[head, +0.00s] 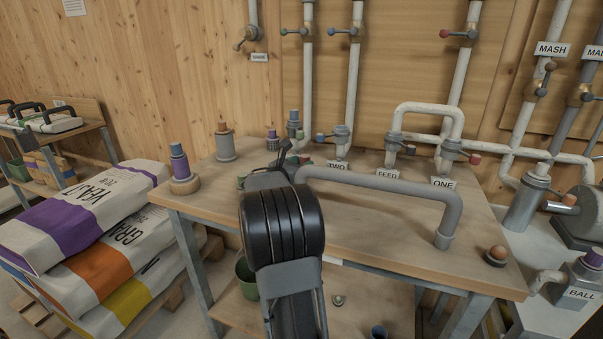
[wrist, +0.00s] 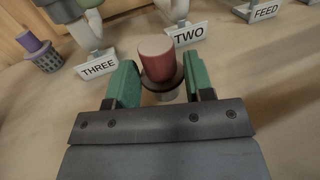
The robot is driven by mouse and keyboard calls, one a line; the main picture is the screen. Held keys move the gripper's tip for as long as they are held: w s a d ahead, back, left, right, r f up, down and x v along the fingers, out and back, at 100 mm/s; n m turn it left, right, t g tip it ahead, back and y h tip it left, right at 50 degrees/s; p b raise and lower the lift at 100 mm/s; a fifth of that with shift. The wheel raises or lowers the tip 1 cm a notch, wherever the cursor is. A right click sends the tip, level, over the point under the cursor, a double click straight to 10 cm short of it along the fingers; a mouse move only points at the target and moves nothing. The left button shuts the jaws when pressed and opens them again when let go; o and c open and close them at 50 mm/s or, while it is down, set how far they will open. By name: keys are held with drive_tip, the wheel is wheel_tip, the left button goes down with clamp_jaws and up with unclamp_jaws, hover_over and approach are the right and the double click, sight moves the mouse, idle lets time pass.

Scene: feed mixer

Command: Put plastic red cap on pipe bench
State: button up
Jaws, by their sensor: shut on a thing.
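In the wrist view, a red cap (wrist: 156,58) with a dark grey collar and a paler lower part sits between the two green fingers of my gripper (wrist: 160,84). The fingers are shut on it at the collar. Whether its lower end touches the surface is hidden. The pipe bench (head: 385,250) is the wooden-topped table in the head view. My gripper is over the bench top, behind my dark wrist in the head view, where the red cap cannot be made out.
Labels THREE (wrist: 98,68) and TWO (wrist: 187,34) stand by pipe ends just beyond my gripper. A large grey bent pipe (head: 385,181) crosses the bench at right. Feed sacks (head: 95,215) are stacked beside the bench.

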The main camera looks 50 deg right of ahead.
drive_tip(key=shift+f, duration=0.6)
drive_tip(key=shift+f, duration=0.1)
drive_tip(key=shift+f, duration=0.15)
drive_tip(key=o, duration=1)
drive_tip(key=shift+o, duration=0.2)
drive_tip(key=shift+r, duration=0.25)
drive_tip(key=a+p, duration=0.1)
drive_tip(key=a, duration=1.1)
